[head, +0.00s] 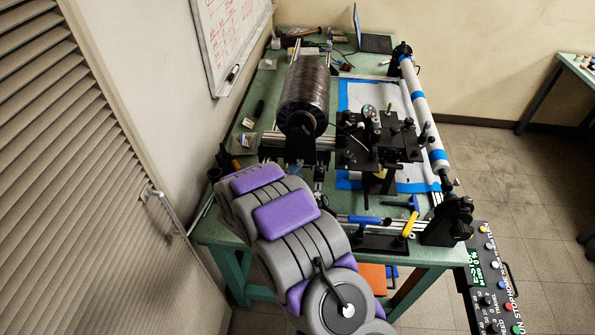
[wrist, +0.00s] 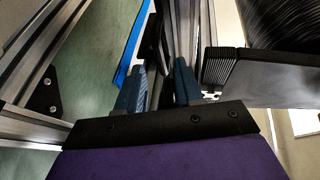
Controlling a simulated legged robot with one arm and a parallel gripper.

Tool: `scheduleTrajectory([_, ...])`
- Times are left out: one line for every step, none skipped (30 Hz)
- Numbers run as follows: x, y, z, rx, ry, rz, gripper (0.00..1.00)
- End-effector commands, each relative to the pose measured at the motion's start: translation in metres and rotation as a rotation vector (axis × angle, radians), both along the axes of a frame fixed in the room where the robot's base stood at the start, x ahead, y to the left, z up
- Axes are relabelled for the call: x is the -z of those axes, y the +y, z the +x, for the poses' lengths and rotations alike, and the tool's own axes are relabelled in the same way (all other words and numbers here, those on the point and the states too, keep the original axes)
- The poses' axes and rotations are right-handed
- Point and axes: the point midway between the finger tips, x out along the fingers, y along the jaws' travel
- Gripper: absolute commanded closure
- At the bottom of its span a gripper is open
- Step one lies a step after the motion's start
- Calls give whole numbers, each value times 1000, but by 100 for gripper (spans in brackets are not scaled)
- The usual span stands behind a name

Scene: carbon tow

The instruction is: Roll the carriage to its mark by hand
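The carriage (head: 375,140), a black assembly of plates, knobs and small rollers, sits on the bench between the dark tow spool (head: 304,95) and the long white tube (head: 420,100). Which spot is its mark I cannot tell. In the wrist view my gripper (wrist: 158,85) has its two blue fingers apart, with a gap between them. Dark and grey metal parts show beyond the gap; no finger clearly presses on anything. A black ribbed block (wrist: 260,78) is close to the right finger. In the head view my own arm hides the gripper.
Aluminium rails (wrist: 30,60) run along the left in the wrist view. Yellow- and blue-handled tools (head: 410,222) lie at the green bench's front edge. A laptop (head: 372,40) stands at the back. A control panel (head: 490,280) is at lower right. Floor is clear to the right.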

Motion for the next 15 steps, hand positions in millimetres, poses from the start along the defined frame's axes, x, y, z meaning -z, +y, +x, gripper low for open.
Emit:
scheduleTrajectory([2,-2,6,1,-2,0,64])
scheduleTrajectory([2,-2,8,1,-3,-1,64])
scheduleTrajectory([3,-3,11,1,-3,-1,64])
scheduleTrajectory([3,-3,12,0,-4,-2,64])
scheduleTrajectory([3,-4,14,-1,-3,-3,64])
scheduleTrajectory([3,-4,15,-1,-3,-3,64])
scheduleTrajectory([3,-4,16,-2,-3,-3,64])
scheduleTrajectory([3,-4,16,-2,-3,-3,64])
scheduleTrajectory([3,-5,16,-2,-3,-3,64])
scheduleTrajectory([3,-5,17,-3,-3,-3,64])
scheduleTrajectory([3,-5,17,-2,-3,-2,64])
scheduleTrajectory([3,-6,17,-2,-2,-2,64])
scheduleTrajectory([3,-6,17,-2,-3,-1,64])
scheduleTrajectory([3,-7,17,-2,-3,-1,64])
scheduleTrajectory([3,-7,17,-2,-3,0,64])
